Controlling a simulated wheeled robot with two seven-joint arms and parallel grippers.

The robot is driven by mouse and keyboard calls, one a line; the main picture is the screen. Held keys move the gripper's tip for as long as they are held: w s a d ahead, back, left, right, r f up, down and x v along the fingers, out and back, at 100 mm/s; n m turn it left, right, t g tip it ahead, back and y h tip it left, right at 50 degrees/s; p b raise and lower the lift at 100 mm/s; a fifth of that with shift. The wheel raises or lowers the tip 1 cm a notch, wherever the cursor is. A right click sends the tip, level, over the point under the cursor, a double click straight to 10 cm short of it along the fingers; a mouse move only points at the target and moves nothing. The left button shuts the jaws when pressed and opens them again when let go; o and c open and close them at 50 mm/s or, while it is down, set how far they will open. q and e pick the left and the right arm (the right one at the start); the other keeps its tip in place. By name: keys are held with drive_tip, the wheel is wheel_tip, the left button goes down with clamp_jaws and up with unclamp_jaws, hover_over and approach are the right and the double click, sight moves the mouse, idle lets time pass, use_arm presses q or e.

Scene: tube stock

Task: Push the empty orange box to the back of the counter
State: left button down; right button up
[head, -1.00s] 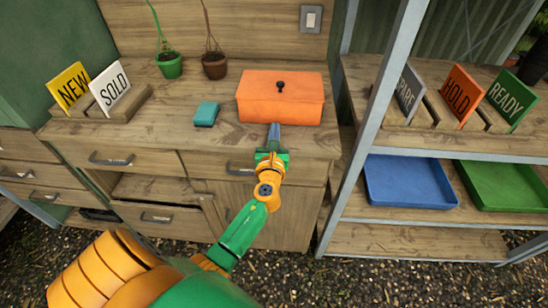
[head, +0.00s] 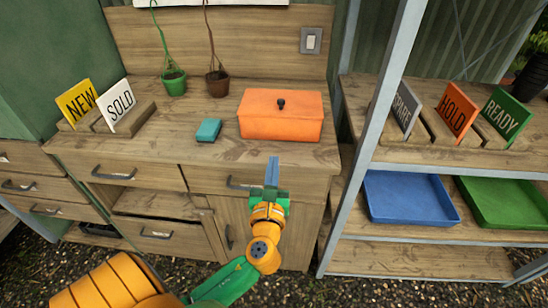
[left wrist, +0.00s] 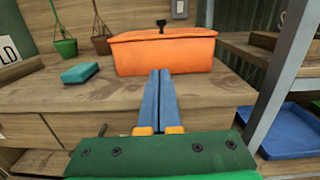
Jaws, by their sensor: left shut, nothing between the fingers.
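The orange box (head: 281,121) sits on the wooden counter (head: 165,150), toward its right side, with its lid on and a dark knob on top. Bare counter shows in front of the box and a strip behind it, before the back panel. My left gripper (head: 272,160) is shut and empty, its fingertips near the counter's front edge and apart from the box. In the left wrist view the shut blue fingers (left wrist: 160,75) point at the front of the orange box (left wrist: 165,55). The inside of the box is hidden. My right gripper is not in view.
A teal block (head: 208,130) lies just left of the box. NEW (head: 76,104) and SOLD (head: 119,105) signs stand at left. A shelf post (head: 375,130) rises at right.

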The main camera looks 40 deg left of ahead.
use_arm(q)
drive_tip(key=r, duration=0.1)
approach(280, 122)
drive_tip(key=x, duration=0.7)
drive_tip(key=shift+s, duration=0.1)
drive_tip(key=shift+r, duration=0.1)
